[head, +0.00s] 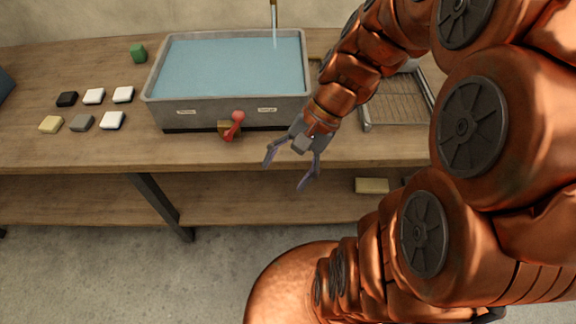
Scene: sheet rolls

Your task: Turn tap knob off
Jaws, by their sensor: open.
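The tap knob (235,126) is a red lever on a brass fitting, low on the front of a grey metal basin (200,112). The lever slants, with its upper end to the right. The basin is full of blue water (235,68), and a thin stream falls into it from a brass spout (274,14) at the back. My gripper (287,172) is open and empty. It is to the right of the knob and a little lower in the picture, apart from it, with its fingers pointing down near the table's front edge.
Several small blocks, black, white (112,120), grey and yellow, lie on the wooden table (60,150) left of the basin. A wire rack (400,100) stands right of the basin, partly behind my arm. A lower shelf (230,200) holds a pale block (371,185).

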